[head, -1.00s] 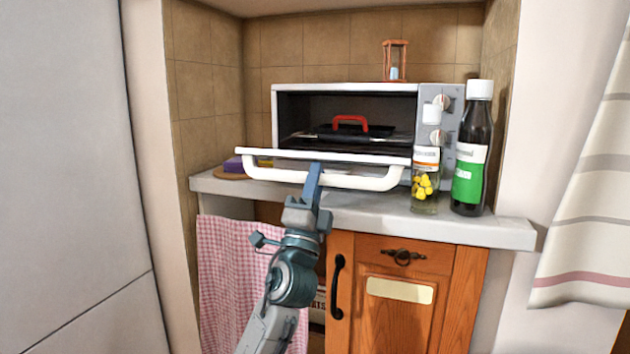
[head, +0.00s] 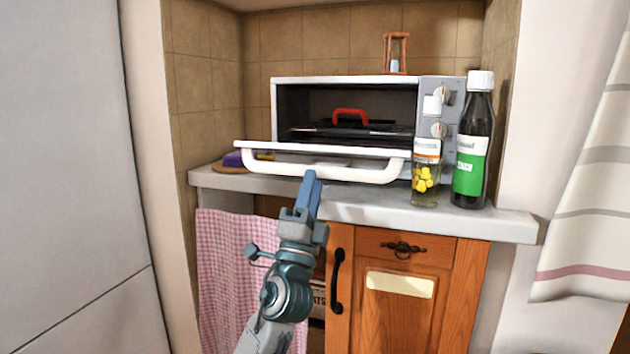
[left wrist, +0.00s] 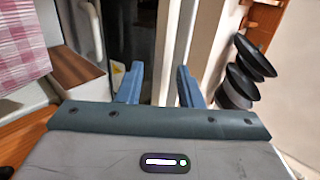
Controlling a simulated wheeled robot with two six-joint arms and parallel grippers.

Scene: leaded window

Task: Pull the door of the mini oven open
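The mini oven (head: 345,80) stands on the counter in the niche. Its door (head: 330,151) is folded down and open, showing the dark inside with a red-handled item (head: 349,113). The white door handle (head: 325,172) runs along the door's front. My left gripper (head: 311,182) is in front of the handle, its fingertips at the handle's lower edge in the picture; I cannot tell whether they touch it. In the left wrist view the two blue fingers (left wrist: 160,80) are apart with nothing held between them. My right gripper is not in view.
A glass bottle with yellow contents (head: 425,180) and a dark bottle with a green label (head: 470,172) stand on the counter right of the door. An hourglass (head: 396,52) stands on the oven. A purple sponge (head: 232,159) lies left. The counter's front edge (head: 450,225) is clear.

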